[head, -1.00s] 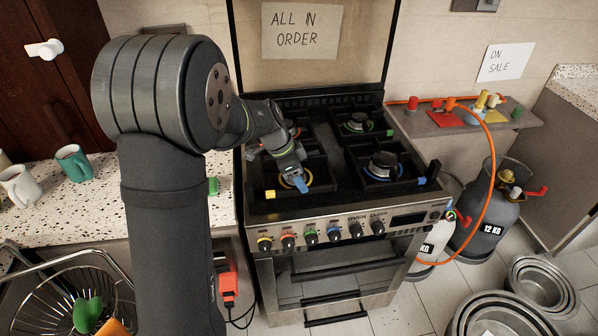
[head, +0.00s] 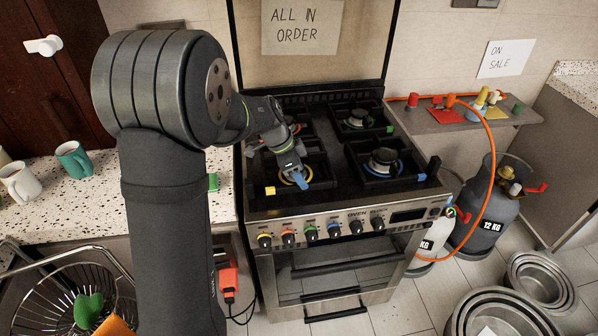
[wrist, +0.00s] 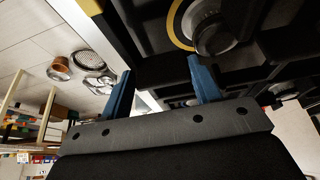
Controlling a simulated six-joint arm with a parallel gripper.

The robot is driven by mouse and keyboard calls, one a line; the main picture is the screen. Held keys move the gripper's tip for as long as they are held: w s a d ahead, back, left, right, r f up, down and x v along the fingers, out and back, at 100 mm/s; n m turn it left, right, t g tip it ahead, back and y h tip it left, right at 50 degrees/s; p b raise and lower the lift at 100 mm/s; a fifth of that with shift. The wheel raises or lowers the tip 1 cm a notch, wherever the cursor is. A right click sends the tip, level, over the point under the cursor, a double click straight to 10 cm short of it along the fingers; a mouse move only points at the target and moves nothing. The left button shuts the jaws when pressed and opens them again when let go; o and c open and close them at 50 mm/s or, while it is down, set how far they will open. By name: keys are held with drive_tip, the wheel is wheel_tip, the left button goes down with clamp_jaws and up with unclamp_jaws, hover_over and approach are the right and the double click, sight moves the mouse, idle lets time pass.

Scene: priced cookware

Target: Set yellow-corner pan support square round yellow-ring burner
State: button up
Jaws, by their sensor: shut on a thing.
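The black pan support (head: 318,172) with the yellow corner (head: 270,190) is at the front left of the stove, around the yellow-ring burner (head: 285,180). My gripper (head: 300,180), with blue fingers, is shut on a dark bar of this support at its front right part. In the wrist view the blue fingers (wrist: 160,87) stand on either side of the bar. The yellow ring (wrist: 175,40) and its dark burner cap show beyond the bar, and the yellow corner (wrist: 90,6) is at the top. My arm hides part of the support, so I cannot tell whether it sits square or is fully down.
Blue-corner (head: 421,177) and green-corner (head: 390,128) pan supports stand at the right of the stove. Another burner (head: 293,127) is behind, partly hidden by my arm. Knobs line the front panel (head: 350,225). Mugs (head: 74,160) stand on the left counter.

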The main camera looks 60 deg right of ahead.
drive_tip(key=shift+f, duration=0.35)
drive_tip(key=shift+f, duration=0.3)
idle(1.3)
drive_tip(key=shift+f, duration=0.6)
drive_tip(key=o, duration=1.2)
drive_tip(key=shift+o, duration=0.2)
drive_tip(key=shift+c, duration=0.4)
